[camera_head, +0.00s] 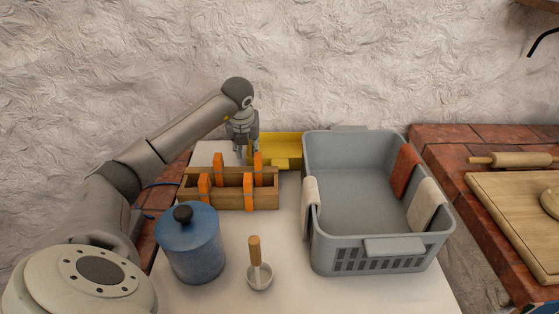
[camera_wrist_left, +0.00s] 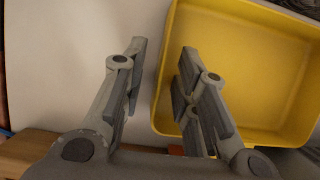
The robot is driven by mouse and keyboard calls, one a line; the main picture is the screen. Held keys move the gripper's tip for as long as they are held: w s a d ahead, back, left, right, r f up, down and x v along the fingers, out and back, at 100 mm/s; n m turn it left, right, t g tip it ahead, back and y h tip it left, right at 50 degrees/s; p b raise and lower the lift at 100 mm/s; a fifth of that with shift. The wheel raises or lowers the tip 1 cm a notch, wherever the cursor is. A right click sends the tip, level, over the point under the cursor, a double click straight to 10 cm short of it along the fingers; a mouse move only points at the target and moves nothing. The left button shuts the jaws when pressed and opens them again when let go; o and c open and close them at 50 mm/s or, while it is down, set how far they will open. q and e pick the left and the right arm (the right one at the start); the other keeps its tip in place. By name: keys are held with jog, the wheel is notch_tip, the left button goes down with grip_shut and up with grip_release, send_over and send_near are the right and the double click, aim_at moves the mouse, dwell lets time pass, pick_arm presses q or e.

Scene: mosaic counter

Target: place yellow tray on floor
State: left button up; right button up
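The yellow tray (camera_head: 288,148) lies at the back of the white counter, left of and partly hidden by the grey basket. It fills the right side of the left wrist view (camera_wrist_left: 245,60). My left gripper (camera_head: 243,152) points down at the tray's left end. In the wrist view the fingers (camera_wrist_left: 163,52) are apart, one on each side of the tray's left wall in the picture. Whether they touch the wall I cannot tell. My right gripper is not in view.
A wooden box (camera_head: 230,196) with orange items stands in front of the gripper. The grey basket (camera_head: 372,240) with cloths stands right. Brick counter (camera_head: 455,140) lies beyond a gap.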

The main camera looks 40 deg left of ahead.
pick_arm(q)
grip_shut()
jog(key=shift+r, duration=0.1)
dwell(0.5)
